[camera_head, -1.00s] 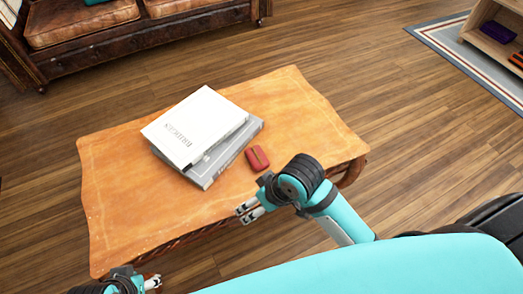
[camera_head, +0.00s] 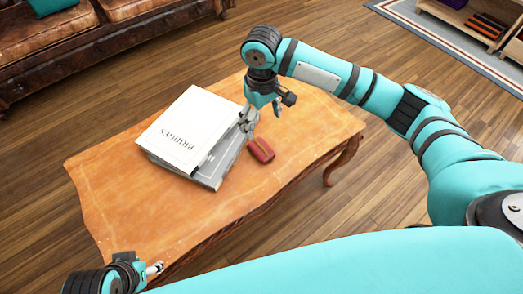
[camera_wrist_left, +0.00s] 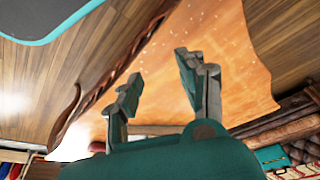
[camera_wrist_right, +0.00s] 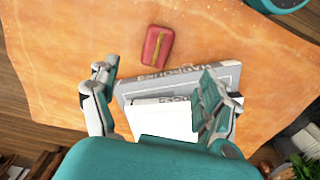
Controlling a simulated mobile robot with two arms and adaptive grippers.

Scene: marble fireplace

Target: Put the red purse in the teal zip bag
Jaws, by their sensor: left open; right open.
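The red purse (camera_head: 261,150) lies flat on the wooden table, just right of the stacked books. It also shows in the right wrist view (camera_wrist_right: 158,47), beyond the gripper's fingertips. My right gripper (camera_head: 248,122) is open and empty, pointing down above the books' right edge, close to the purse but apart from it. In the right wrist view its fingers (camera_wrist_right: 160,88) are spread over the books. My left gripper (camera_head: 155,272) is open and empty at the table's front left corner; its fingers (camera_wrist_left: 155,75) show apart in the left wrist view.
A white book (camera_head: 190,130) lies on a grey book (camera_head: 212,178) on the table (camera_head: 110,190). A brown sofa (camera_head: 100,35) with a teal cushion stands behind. A shelf (camera_head: 470,20) with a purple item and dark and orange items stands at the upper right. The table's left side is clear.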

